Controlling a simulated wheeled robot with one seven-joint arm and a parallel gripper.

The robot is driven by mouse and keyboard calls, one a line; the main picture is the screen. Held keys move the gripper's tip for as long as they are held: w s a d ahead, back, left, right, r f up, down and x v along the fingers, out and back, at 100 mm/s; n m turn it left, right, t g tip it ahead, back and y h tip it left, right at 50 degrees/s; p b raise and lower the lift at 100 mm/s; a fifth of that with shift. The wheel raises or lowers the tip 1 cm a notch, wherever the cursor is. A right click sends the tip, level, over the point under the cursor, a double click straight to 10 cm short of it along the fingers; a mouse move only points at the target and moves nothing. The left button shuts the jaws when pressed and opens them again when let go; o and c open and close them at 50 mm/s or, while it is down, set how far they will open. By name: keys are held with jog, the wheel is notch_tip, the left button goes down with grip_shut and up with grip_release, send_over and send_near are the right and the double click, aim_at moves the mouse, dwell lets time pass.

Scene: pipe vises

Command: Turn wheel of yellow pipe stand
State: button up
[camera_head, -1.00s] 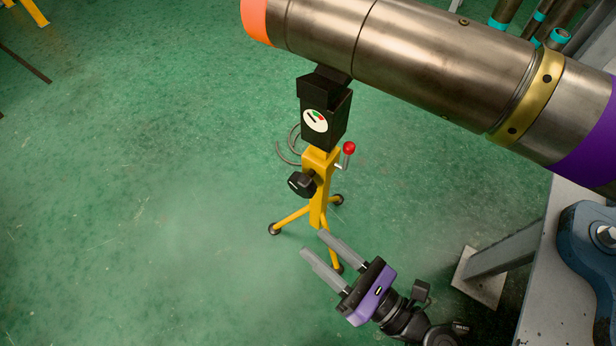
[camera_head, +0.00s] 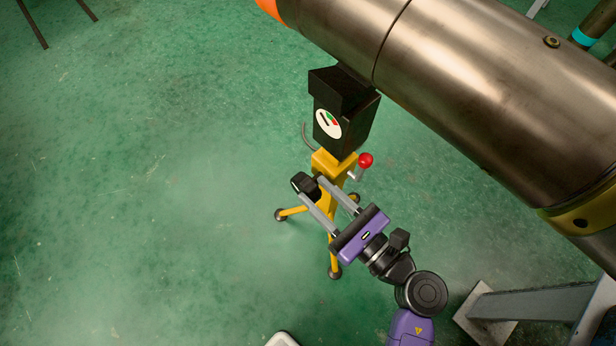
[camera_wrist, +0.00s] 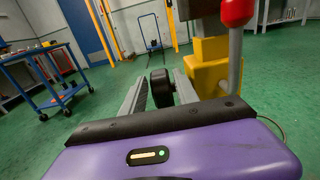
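The yellow pipe stand (camera_head: 340,166) stands on the green floor with a black head with a dial (camera_head: 343,112) on top, under the pipe. Its black wheel (camera_head: 302,183) sticks out at the left of the yellow post. My gripper (camera_head: 310,188) is open, with its two grey fingers reaching to the wheel. In the wrist view the wheel (camera_wrist: 161,88) shows between the fingers, with a gap on each side. Contact is hard to judge. The yellow post (camera_wrist: 213,72) is right beside the right finger in the wrist view.
A big metal pipe (camera_head: 470,80) runs across the upper right, over the stand. A lever with a red ball (camera_head: 366,160) sticks out right of the post, near my gripper. A grey metal foot (camera_head: 487,312) is at lower right. The floor at left is clear.

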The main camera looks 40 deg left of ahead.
aim_at(315, 193)
jog(key=shift+w+a, duration=0.1)
jog(key=shift+a, duration=1.8)
grip_shut()
jog(key=shift+b, duration=0.35)
jog(key=shift+f+b, duration=0.2)
jog(key=shift+b, duration=0.25)
